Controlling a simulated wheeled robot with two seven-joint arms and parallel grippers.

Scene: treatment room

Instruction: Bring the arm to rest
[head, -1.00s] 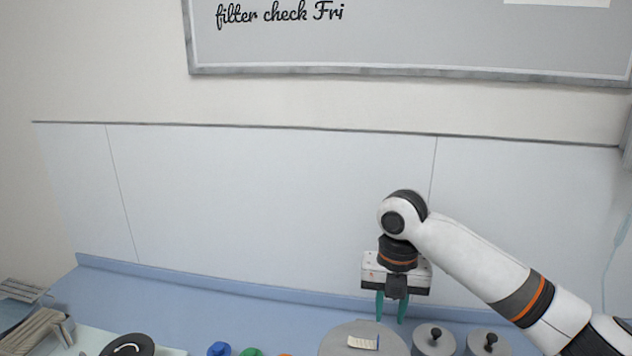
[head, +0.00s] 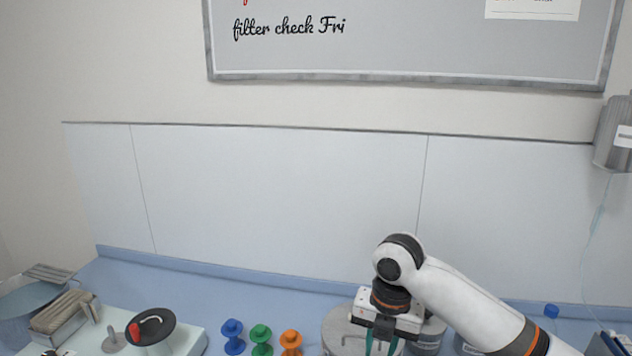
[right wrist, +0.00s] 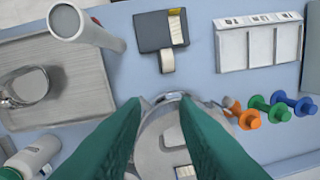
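My right gripper (head: 380,346) is at the lower right of the head view, pointing down with two green fingers. It hides part of a large grey round canister (head: 339,334). In the right wrist view the fingers of my right gripper (right wrist: 160,103) are apart, with nothing held between them. The grey canister (right wrist: 152,158) lies beneath and between them; I cannot tell whether they touch it. My left gripper is not in view.
Blue (head: 233,338), green (head: 260,338) and orange (head: 291,341) spools stand left of the canister. A black round disc (head: 150,327) stands further left. In the right wrist view are a metal tray (right wrist: 85,85), a dark box (right wrist: 160,30) and a white three-section holder (right wrist: 258,45).

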